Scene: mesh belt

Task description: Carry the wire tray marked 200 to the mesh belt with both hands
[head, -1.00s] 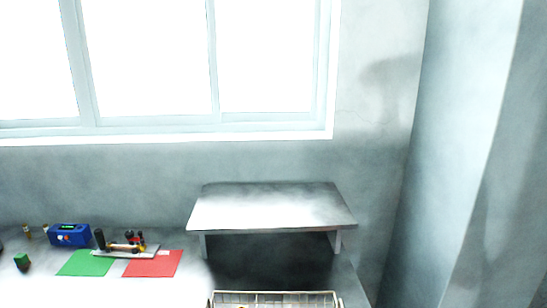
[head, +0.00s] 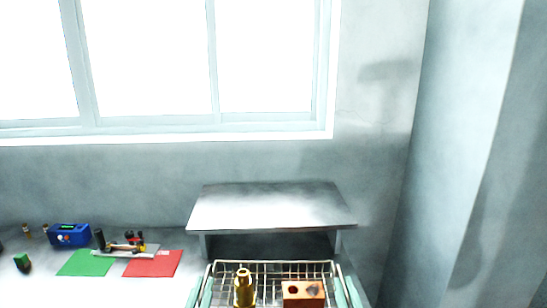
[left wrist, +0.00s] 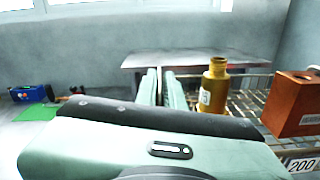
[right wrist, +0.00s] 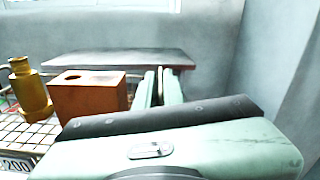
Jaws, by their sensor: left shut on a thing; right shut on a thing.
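The wire tray (head: 275,263) is at the bottom of the head view, cut off by the frame edge. It carries a brass fitting (head: 243,288) and a copper-brown block with a hole (head: 303,292). My right gripper (head: 348,290) is shut on the tray's right side. The tray looks about level. I cannot make out the mesh belt clearly.
A grey metal shelf or hood (head: 270,205) stands just behind the tray, with a dark space under it. At left on the bench are a green mat (head: 88,263), a red mat (head: 153,264), a blue device (head: 69,235) and a green block (head: 22,262). A wall stands at right.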

